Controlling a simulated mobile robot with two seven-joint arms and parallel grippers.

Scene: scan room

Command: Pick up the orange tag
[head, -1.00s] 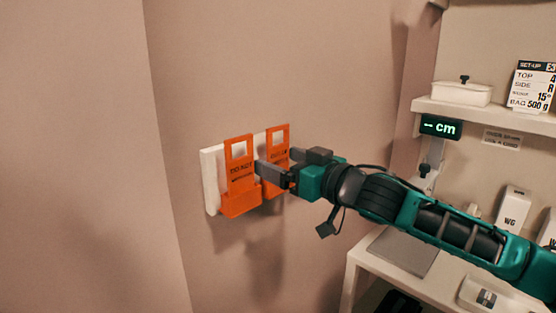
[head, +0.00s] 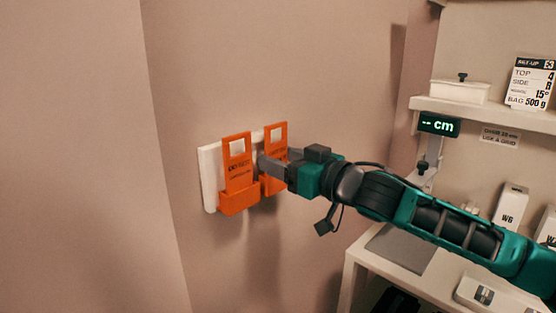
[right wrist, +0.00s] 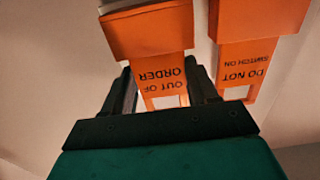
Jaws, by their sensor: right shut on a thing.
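Two orange tags hang side by side on a white wall holder (head: 209,180). The right one (head: 272,187) reads "OUT OF ORDER" in the right wrist view (right wrist: 160,90), where it appears upside down. The left one (head: 238,178) reads "DO NOT SWITCH ON" in that view (right wrist: 243,66). My right gripper (head: 268,165) is shut on the right tag, with a finger on either side of it. The tag's lower end is still in its orange pocket. The fingers hide part of its face in the head view. My left gripper is out of view.
A white bench (head: 360,257) with a grey pad (head: 402,247) stands at the right below my arm. A shelf (head: 485,114) above holds a lidded white box (head: 460,92) and a set-up sign (head: 531,84). The wall left of the holder is bare.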

